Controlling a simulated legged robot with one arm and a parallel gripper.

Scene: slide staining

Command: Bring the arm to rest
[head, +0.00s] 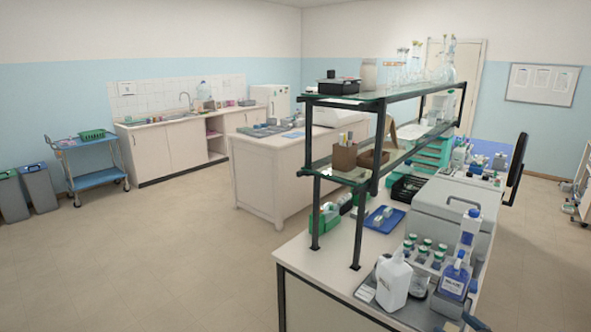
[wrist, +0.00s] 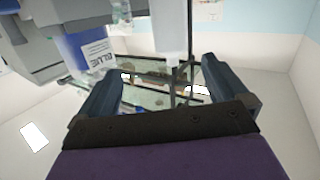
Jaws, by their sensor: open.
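My gripper (wrist: 163,82) is open in the wrist view. Its two dark fingers stand well apart, and nothing is held between them. Beyond the fingers the glass shelf shows. I cannot tell whether a finger touches either one. In the head view my gripper cannot be made out clearly; a small dark shape shows at the bottom right edge.
Open floor (head: 160,265) lies to the left.

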